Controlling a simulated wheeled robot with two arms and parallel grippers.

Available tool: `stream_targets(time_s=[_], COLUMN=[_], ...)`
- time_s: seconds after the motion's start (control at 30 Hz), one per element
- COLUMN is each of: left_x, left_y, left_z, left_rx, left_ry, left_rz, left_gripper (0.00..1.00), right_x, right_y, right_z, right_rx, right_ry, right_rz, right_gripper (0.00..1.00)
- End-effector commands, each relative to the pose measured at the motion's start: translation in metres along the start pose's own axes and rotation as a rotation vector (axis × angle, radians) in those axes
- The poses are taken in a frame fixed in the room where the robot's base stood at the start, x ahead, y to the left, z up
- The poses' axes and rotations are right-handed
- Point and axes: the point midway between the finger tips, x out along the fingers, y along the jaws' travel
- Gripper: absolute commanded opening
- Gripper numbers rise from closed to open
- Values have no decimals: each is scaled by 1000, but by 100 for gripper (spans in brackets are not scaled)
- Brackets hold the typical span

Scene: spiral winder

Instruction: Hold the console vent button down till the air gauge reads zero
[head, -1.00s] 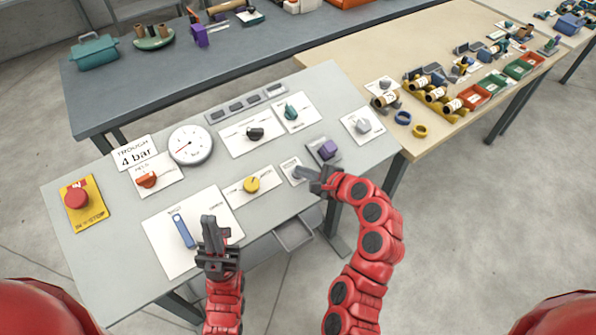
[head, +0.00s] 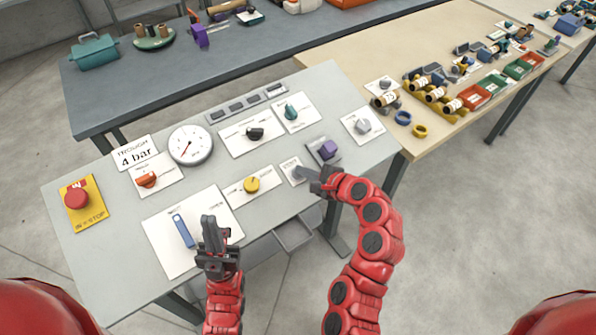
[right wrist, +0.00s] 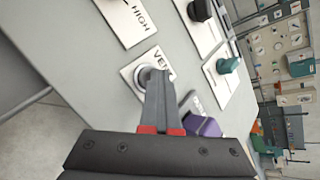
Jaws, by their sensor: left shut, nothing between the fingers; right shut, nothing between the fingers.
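The vent button is a round grey button on a small white plate lettered "VE…" (right wrist: 141,77), partly hidden by my fingertips in the right wrist view. My right gripper (head: 302,173) is shut and empty, its tips on or just over the button; it also shows in the right wrist view (right wrist: 157,78). Whether the button is pressed in is hard to see. The air gauge (head: 190,145) is a round white dial with a thin red needle pointing roughly downward; its numbers are too small to read. My left gripper (head: 212,232) is shut and empty, above the console's front, near the blue lever.
The grey console (head: 105,240) carries a red stop button (head: 77,198), an orange knob (head: 146,180), a yellow knob (head: 251,184), a blue lever (head: 183,230) and a purple block-shaped control (head: 327,149). A wooden table (head: 350,70) with trays stands at the right.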

Motion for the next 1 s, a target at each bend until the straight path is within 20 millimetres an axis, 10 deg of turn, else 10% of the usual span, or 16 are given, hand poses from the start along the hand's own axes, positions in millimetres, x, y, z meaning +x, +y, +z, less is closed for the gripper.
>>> stream_targets(time_s=[1.0], left_x=[14], left_y=[-1], left_z=[-2], left_rx=[0], left_ry=[0], left_rz=[0], left_gripper=[0], right_x=[-11], right_y=[-8], right_z=[9], right_rx=[0], right_ry=[0], right_rz=[2], right_gripper=[0])
